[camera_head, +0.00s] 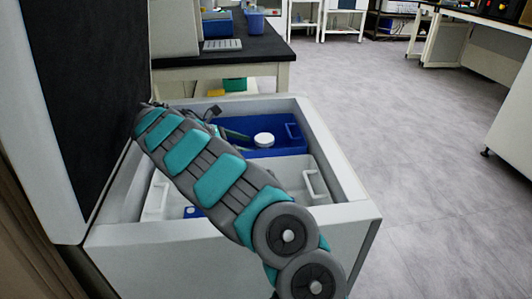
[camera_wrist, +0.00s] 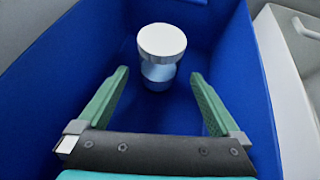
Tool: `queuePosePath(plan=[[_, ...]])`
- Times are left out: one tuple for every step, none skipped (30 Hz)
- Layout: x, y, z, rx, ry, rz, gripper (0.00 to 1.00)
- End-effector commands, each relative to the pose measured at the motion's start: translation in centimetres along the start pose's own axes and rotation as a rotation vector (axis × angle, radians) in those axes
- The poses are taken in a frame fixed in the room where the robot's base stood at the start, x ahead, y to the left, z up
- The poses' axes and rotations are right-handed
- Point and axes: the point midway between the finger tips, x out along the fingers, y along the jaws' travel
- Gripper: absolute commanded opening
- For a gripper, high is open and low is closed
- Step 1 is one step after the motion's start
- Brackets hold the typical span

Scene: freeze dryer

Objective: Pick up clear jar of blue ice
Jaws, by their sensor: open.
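The clear jar (camera_wrist: 158,72) with a white lid and pale blue contents stands upright in a blue bin. In the head view only its round white lid (camera_head: 264,139) shows clearly. The blue bin (camera_head: 292,146) sits inside the open white chest; it also fills most of the wrist view (camera_wrist: 60,85). My gripper (camera_wrist: 161,78) is open and empty, with its two green fingers apart. In the wrist view the jar appears between and beyond the fingertips, not gripped. In the head view my arm hides part of the chest and most of the gripper.
The white chest (camera_head: 336,160) has raised walls around the bins and a raised dark-lined lid (camera_head: 95,90) at left. A white bin with a handle (camera_head: 312,185) stands beside the blue one. A dark-topped bench (camera_head: 265,50) is behind. The grey floor at right is clear.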

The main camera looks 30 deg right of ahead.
Motion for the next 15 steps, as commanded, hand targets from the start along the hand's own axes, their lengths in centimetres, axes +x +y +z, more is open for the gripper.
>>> queuePosePath(plan=[[0.6, -0.1, 0.1, 0.0, -0.001, -0.004, 1.0], [1.0, -0.1, 0.1, 0.0, -0.001, -0.004, 1.0], [1.4, -0.1, 0.1, -0.001, -0.001, -0.005, 1.0], [1.7, -0.1, 0.1, -0.001, -0.001, -0.004, 1.0], [1.9, -0.1, 0.1, -0.001, 0.0, -0.003, 1.0], [2.2, -0.1, 0.1, -0.001, 0.0, -0.003, 1.0], [2.4, -0.1, 0.1, -0.001, 0.0, -0.002, 1.0], [2.6, 0.0, 0.1, -0.001, 0.0, -0.003, 1.0], [2.9, 0.0, 0.2, 0.0, 0.0, -0.003, 1.0], [3.2, -0.1, 0.2, 0.0, 0.0, -0.004, 1.0], [3.6, -0.1, 0.3, 0.0, -0.001, -0.005, 1.0], [4.2, -0.1, 0.4, 0.001, -0.001, -0.006, 1.0], [4.6, -0.1, 0.5, 0.001, -0.001, -0.007, 1.0], [5.1, 0.0, 0.5, 0.001, -0.001, -0.008, 1.0], [5.7, 0.0, 0.5, 0.001, -0.001, -0.006, 1.0]])
